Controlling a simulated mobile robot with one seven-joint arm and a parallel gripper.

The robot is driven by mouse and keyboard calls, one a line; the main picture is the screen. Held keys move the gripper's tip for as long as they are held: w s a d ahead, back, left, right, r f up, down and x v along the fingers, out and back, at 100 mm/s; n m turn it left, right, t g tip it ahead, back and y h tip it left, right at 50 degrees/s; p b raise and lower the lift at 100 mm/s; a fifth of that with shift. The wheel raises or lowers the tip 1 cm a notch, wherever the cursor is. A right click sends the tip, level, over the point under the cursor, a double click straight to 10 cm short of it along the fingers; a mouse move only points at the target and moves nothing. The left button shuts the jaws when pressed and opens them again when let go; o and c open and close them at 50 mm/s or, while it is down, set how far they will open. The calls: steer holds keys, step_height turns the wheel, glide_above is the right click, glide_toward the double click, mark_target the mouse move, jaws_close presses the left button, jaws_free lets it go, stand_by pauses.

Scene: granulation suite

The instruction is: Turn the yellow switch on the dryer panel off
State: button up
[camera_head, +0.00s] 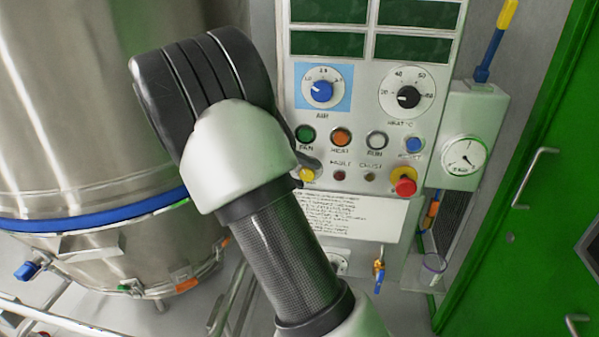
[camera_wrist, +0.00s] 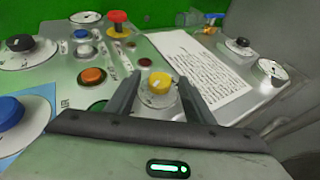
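The dryer panel (camera_head: 366,108) is light grey with dials, lamps and buttons. Its yellow switch (camera_head: 307,174) is at the lower left in the head view, partly hidden by my arm and gripper. In the wrist view the yellow switch (camera_wrist: 161,84) is a round knob with a pale mark on its face. My gripper (camera_wrist: 158,82) is open, with one finger on each side of the knob. A gap seems to show between the knob and each finger. In the head view most of my gripper (camera_head: 311,164) is hidden behind my wrist.
A red knob on a yellow base (camera_head: 404,182) is to the right on the panel. Green (camera_head: 305,134) and orange (camera_head: 341,137) buttons are just above the switch. A printed label (camera_head: 345,212) is below. A large steel vessel (camera_head: 80,110) stands left; a green door (camera_head: 540,200) is right.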

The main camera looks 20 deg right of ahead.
steer(key=v, duration=1.7)
steer(key=shift+a+p, duration=0.2)
steer(key=shift+p, duration=0.25)
steer(key=shift+d+r, duration=0.1)
steer(key=shift+r, duration=0.05)
steer(key=s+d+r+n+t+y+p, duration=0.1)
steer(key=s+d+r+y+p, duration=0.15)
steer(key=s, duration=0.25)
steer(key=s+d+r+n+y+p, duration=0.1)
steer(key=s+d+r+y, duration=0.2)
steer(key=s+y, duration=0.15)
steer(key=s+a+n+t+y+p, duration=0.1)
steer(key=s+a+t+y+p, duration=0.1)
steer(key=s, duration=0.6)
steer(key=s+a+r+n+t+y+p, duration=0.1)
steer(key=s+t+y+p, duration=0.1)
steer(key=s, duration=0.6)
steer(key=shift+s+a+t+y, duration=0.35)
steer(key=shift+t+y, duration=0.15)
steer(key=shift+t, duration=0.6)
